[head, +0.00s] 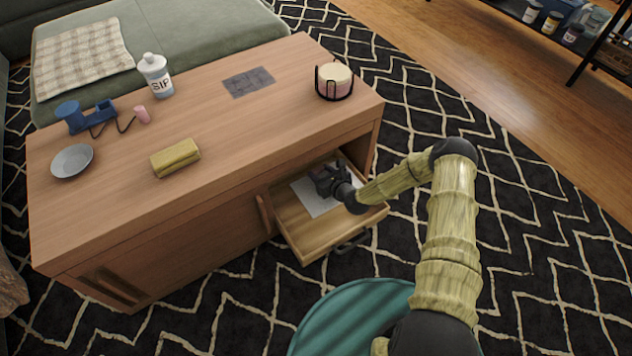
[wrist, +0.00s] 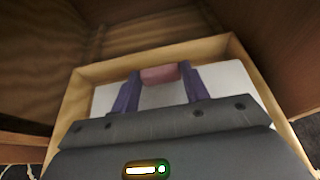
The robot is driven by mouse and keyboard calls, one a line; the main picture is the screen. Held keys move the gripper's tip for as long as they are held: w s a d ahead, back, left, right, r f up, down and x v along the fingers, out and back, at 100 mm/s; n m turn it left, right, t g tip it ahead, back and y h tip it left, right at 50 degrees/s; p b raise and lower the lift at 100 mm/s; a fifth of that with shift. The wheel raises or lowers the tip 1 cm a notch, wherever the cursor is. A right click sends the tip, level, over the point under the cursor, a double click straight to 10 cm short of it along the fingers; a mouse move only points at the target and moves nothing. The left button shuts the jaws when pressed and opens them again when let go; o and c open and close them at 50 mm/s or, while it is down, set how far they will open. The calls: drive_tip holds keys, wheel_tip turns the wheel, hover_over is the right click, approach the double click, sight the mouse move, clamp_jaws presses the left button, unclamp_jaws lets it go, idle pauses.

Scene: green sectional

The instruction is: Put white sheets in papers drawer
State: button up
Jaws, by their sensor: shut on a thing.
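The open drawer (head: 297,236) juts out from the right part of the wooden coffee table. White sheets (head: 314,203) lie flat on its floor; they also show in the wrist view (wrist: 230,84), spreading on both sides of my fingers. My gripper (head: 328,181) is down inside the drawer, over the sheets. In the wrist view, my gripper (wrist: 160,76) is shut on a small pinkish block (wrist: 159,73) between its fingertips. My gripper body hides part of the sheets and the near side of the drawer.
A teal pouf-like round (head: 345,310) is in front.

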drive_tip(key=f, duration=0.1)
drive_tip(key=f+b, duration=0.1)
drive_tip(key=shift+w+d+f, duration=0.1)
drive_tip(key=shift+d+f, duration=0.25)
drive_tip(key=shift+d, duration=0.05)
drive_tip(key=shift+f+b, duration=0.35)
drive_tip(key=shift+b, duration=0.1)
drive_tip(key=shift+s+a, duration=0.3)
drive_tip(key=shift+a, duration=0.25)
drive_tip(key=shift+d+f+b, duration=0.2)
drive_tip(key=shift+f+b, duration=1)
drive_tip(key=shift+f, duration=0.55)
drive_tip(key=shift+f, duration=0.15)
drive_tip(key=o, duration=1.1)
